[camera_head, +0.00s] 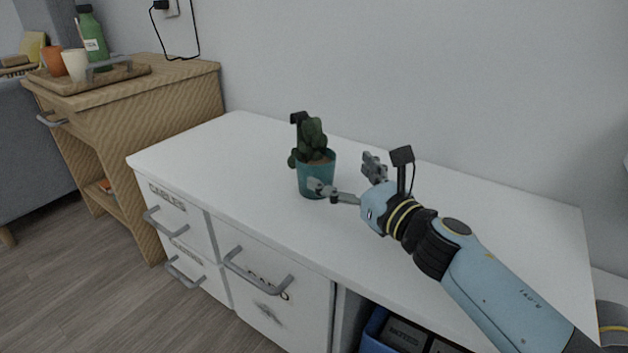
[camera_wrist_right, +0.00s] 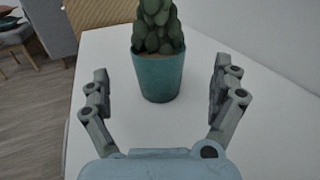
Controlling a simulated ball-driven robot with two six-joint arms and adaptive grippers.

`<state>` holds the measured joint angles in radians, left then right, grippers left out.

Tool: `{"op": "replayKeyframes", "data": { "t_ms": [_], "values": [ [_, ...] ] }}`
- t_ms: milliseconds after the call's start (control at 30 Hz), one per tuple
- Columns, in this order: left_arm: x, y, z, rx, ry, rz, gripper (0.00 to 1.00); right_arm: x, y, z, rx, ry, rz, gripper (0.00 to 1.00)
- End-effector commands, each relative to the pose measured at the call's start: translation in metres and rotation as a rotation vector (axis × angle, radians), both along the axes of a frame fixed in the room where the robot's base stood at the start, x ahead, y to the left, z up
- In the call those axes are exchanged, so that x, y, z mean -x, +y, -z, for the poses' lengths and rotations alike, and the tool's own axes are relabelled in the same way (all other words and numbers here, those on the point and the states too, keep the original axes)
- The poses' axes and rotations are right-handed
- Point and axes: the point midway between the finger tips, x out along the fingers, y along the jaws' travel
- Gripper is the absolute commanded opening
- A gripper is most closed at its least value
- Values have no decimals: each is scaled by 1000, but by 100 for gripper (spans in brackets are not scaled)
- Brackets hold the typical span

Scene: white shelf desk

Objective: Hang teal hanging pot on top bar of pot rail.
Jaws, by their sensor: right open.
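The teal hanging pot (camera_head: 316,180) stands upright on the white desk top, with a green cactus-like plant in it and a dark hook rising behind the plant. In the right wrist view the pot (camera_wrist_right: 158,78) sits ahead of the palm, between the finger lines. My right gripper (camera_head: 346,178) is open, with one finger in front of the pot's lower right side and the other behind to the right. The wrist view shows both fingers (camera_wrist_right: 160,88) spread wide, with gaps on each side of the pot. The pot rail is not in view. My left gripper is not in view.
The white desk (camera_head: 240,150) is otherwise clear around the pot, with a wall behind it. A wooden cabinet (camera_head: 150,110) at the left carries a tray (camera_head: 120,76) with a green bottle (camera_head: 92,40) and cups. A blue bin (camera_head: 372,330) sits under the desk.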

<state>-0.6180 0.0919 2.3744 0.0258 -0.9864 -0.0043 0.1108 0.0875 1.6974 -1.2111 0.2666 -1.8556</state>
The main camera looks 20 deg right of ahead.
Motion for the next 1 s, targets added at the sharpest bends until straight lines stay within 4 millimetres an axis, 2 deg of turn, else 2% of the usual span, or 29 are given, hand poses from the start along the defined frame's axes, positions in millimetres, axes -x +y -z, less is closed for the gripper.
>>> {"op": "replayKeyframes", "data": {
  "t_ms": [100,267,600,900,1000],
  "values": [
    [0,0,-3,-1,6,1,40,-21,6,-4,-2,-5,1,95],
    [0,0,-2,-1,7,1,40,-34,10,-2,-2,-1,0,95],
    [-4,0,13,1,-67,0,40,-78,25,2,-2,-1,0,95],
    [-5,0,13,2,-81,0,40,-84,26,1,-1,-2,0,95],
    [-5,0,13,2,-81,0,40,-84,26,1,-1,-2,0,83]
  ]
}}
